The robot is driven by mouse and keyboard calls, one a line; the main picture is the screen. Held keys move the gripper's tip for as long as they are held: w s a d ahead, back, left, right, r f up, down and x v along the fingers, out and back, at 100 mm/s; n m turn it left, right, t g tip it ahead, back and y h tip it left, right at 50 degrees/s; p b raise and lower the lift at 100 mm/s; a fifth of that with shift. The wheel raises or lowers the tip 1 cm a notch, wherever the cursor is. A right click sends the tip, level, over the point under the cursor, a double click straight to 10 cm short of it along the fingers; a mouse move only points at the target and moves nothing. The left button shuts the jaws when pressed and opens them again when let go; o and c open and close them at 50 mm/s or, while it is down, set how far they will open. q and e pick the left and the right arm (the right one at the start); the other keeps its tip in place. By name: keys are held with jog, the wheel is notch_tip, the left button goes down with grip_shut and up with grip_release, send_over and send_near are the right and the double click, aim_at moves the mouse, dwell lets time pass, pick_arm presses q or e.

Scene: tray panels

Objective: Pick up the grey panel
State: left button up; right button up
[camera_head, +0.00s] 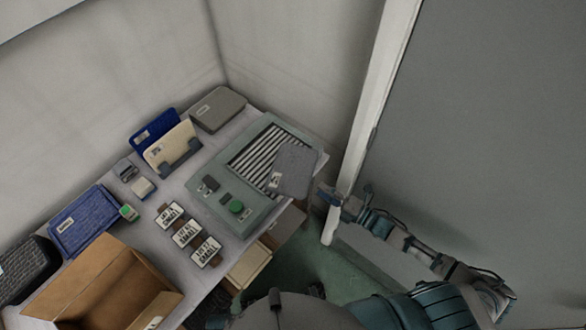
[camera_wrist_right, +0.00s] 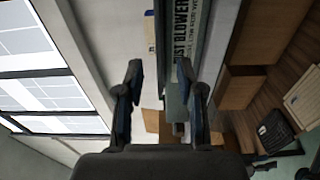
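A grey panel (camera_head: 294,170) with a small pale label lies at a slant over the right part of the slatted grille of a green-grey blower unit (camera_head: 266,127). My right gripper (camera_head: 325,196) is just to the right of the panel's lower right corner, apparently apart from it. In the right wrist view the two fingers (camera_wrist_right: 160,75) stand apart with nothing gripped between them. The blower's lettered side (camera_wrist_right: 183,35) shows beyond them. My left gripper is not seen.
Another grey, box-like piece (camera_head: 218,108) lies at the table's back. Blue (camera_head: 155,130) and cream (camera_head: 172,146) panels stand in a holder. A blue tray (camera_head: 84,221), several label plates and an open cardboard box (camera_head: 125,275) fill the left. A white post (camera_head: 368,130) rises behind my right gripper.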

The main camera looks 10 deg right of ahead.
aim_at(308, 184)
jog(key=x, duration=0.8)
jog(key=shift+s+a, duration=0.1)
jog(key=shift+a, duration=0.4)
grip_shut()
